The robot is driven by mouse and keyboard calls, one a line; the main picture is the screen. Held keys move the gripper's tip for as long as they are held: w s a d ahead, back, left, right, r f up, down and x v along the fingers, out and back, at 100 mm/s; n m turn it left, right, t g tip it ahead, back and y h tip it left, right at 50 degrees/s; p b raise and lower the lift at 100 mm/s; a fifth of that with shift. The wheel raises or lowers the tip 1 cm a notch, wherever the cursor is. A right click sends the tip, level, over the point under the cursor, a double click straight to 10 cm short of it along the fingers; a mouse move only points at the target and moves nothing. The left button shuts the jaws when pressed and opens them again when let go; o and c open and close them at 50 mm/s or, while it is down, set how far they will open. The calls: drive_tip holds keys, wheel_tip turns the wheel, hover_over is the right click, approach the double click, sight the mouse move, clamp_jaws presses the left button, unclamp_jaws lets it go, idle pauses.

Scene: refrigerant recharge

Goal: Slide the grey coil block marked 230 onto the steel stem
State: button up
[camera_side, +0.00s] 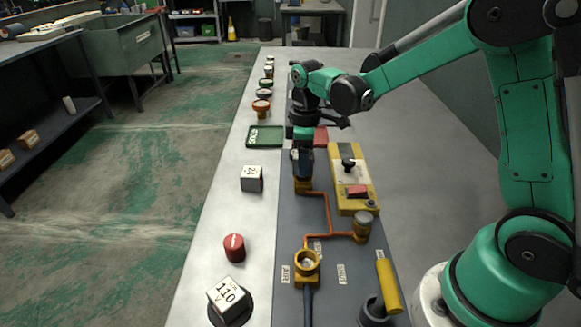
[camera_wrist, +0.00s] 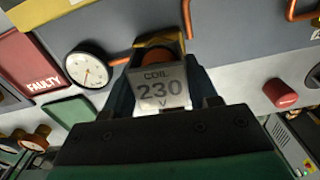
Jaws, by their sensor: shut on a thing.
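The grey coil block marked 230 (camera_wrist: 160,88) is held between the two fingers of my gripper (camera_wrist: 163,98) in the wrist view, its label facing the camera. In the side view my gripper (camera_side: 303,170) points down over a brass-coloured valve body (camera_side: 303,186) on the grey panel. The block is mostly hidden by the fingers there. Orange and yellow parts of the valve (camera_wrist: 160,42) show just beyond the block in the wrist view. I do not see the steel stem; I cannot tell whether the block is around it or above it.
Blocks marked 24 (camera_side: 251,180) and 110 (camera_side: 227,301) and a red cap (camera_side: 234,247) stand on the left strip. A green tray (camera_side: 264,137) and a red FAULTY tray (camera_wrist: 38,75) lie behind. A yellow switch unit (camera_side: 350,178) stands close right of my gripper. Orange pipes cross the panel.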

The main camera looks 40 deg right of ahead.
drive_tip(key=shift+f, duration=0.7)
drive_tip(key=o, duration=1.5)
drive_tip(key=shift+r, duration=3.5)
drive_tip(key=s+a+r+m+t, duration=0.1)
drive_tip(key=s+m+t, duration=0.1)
drive_tip(key=s, duration=0.1)
drive_tip(key=s+a+m+t, duration=0.2)
drive_tip(key=s+m, duration=0.1)
drive_tip(key=s+a+r+m+t, duration=0.1)
drive_tip(key=s+m+t, duration=0.2)
drive_tip(key=shift+s+a+r, duration=0.15)
drive_tip(key=shift+s+r, duration=0.15)
